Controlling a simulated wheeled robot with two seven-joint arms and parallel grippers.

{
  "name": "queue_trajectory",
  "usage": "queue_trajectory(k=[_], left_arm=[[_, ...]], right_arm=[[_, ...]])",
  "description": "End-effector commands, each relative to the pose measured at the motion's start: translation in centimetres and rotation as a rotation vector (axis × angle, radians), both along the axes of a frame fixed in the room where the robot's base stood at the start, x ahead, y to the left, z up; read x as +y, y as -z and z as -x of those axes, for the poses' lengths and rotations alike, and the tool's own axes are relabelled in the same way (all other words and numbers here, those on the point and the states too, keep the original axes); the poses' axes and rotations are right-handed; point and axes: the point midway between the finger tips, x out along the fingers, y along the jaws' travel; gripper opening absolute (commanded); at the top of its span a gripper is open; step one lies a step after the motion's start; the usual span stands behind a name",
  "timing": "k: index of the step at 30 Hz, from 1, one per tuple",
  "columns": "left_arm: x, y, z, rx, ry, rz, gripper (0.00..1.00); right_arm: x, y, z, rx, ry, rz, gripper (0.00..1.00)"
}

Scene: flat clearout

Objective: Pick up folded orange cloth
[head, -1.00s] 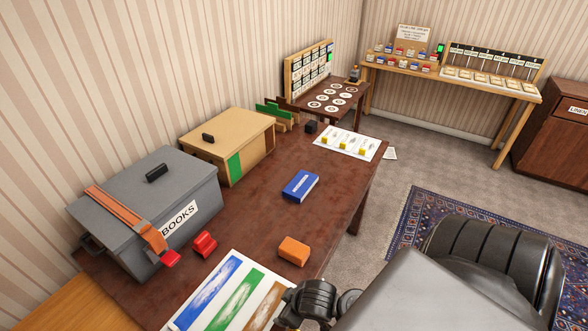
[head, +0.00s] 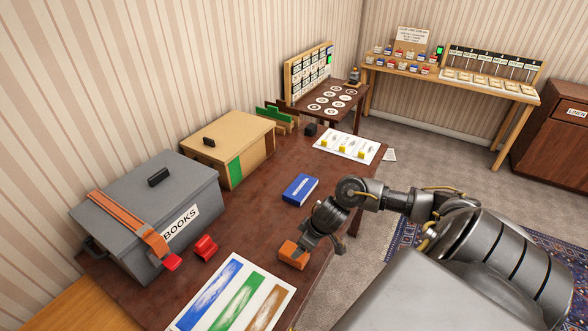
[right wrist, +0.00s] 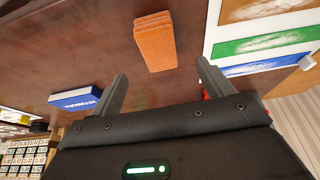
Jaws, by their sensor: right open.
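The folded orange cloth (head: 292,253) lies on the dark brown table (head: 237,232) near its front edge. It also shows in the right wrist view (right wrist: 155,42), as a small layered block ahead of the fingers. My right gripper (head: 308,253) is over the cloth's right side in the head view and hides part of it. In the right wrist view the gripper (right wrist: 158,85) is open, with its two fingers wide apart and nothing between them. The cloth is beyond the fingertips, apart from them. My left gripper is not in view.
A blue book (head: 300,189) lies behind the cloth. A printed sheet with colour bands (head: 272,280) lies in front. A red object (head: 205,248), a grey BOOKS box (head: 130,205) and a tan box (head: 225,145) stand to the left. Bare table surrounds the cloth.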

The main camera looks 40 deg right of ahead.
Motion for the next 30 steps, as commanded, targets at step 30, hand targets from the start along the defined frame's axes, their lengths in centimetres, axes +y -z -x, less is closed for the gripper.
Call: queue_trajectory(k=[30], left_arm=[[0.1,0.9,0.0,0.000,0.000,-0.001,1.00]], right_arm=[[0.9,8.9,-3.7,-0.002,-0.001,0.001,0.80]])
